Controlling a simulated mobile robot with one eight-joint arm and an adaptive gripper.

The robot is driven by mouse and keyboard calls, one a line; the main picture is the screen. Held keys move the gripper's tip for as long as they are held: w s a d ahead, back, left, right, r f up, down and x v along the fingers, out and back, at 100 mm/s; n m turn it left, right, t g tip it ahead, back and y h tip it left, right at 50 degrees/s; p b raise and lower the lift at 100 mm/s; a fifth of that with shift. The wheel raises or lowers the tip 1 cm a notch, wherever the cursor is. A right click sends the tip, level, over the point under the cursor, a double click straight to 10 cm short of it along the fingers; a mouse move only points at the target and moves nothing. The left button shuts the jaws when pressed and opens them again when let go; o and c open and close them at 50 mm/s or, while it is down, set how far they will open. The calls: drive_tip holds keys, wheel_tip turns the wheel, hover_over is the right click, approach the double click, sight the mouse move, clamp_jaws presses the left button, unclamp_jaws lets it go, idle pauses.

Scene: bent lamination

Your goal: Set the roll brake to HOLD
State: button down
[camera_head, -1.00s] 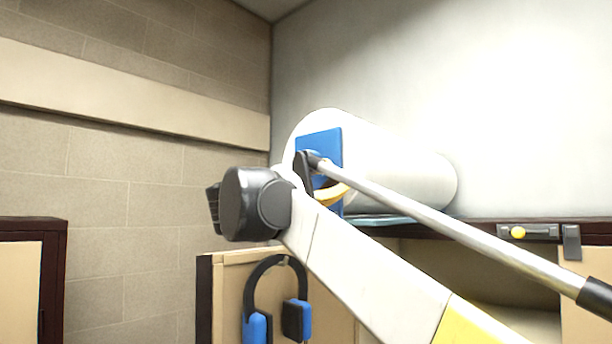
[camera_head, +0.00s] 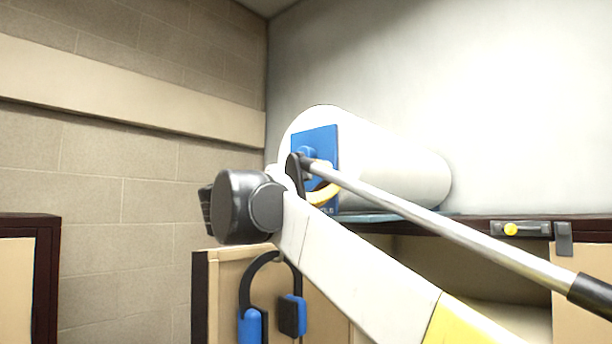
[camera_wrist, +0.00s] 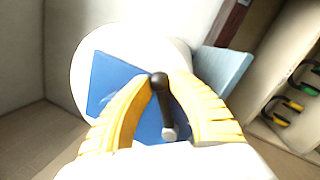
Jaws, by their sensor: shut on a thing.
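The roll brake is a blue plate (camera_head: 318,139) on the end of a large white roll (camera_head: 395,165). Its dark lever (camera_head: 293,170) has a long metal rod in front of part of it in the head view. In the wrist view the blue plate (camera_wrist: 112,76) lies behind my yellow fingers, and the black lever (camera_wrist: 165,102) with a pale knob end stands between them. My gripper (camera_wrist: 158,84) is shut on the lever near its upper end. Lettering at the plate's lower edge is too small and covered to read.
A long metal rod (camera_head: 440,233) with a black grip crosses the head view. Blue and black ear defenders (camera_head: 265,300) hang on a cabinet panel. A dark shelf edge with a yellow-knobbed latch (camera_head: 511,229) lies right. Open space lies left, before the block wall.

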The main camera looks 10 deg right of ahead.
drive_tip(key=m, duration=0.1)
drive_tip(key=f+m+g, duration=0.1)
drive_tip(key=f+m, duration=0.1)
drive_tip(key=shift+s+d+m+h, duration=0.25)
drive_tip(key=shift+s+m+h, duration=0.05)
drive_tip(key=shift+s+m, duration=0.1)
drive_tip(key=shift+s+d+f+m+g, duration=0.1)
drive_tip(key=shift+f+m+g, duration=0.65)
drive_tip(key=shift+m, duration=0.75)
drive_tip(key=shift+f, duration=0.1)
drive_tip(key=c, duration=1.4)
unclamp_jaws()
drive_tip(key=shift+d, duration=0.15)
drive_tip(key=v, duration=1.2)
drive_tip(key=shift+f, duration=0.1)
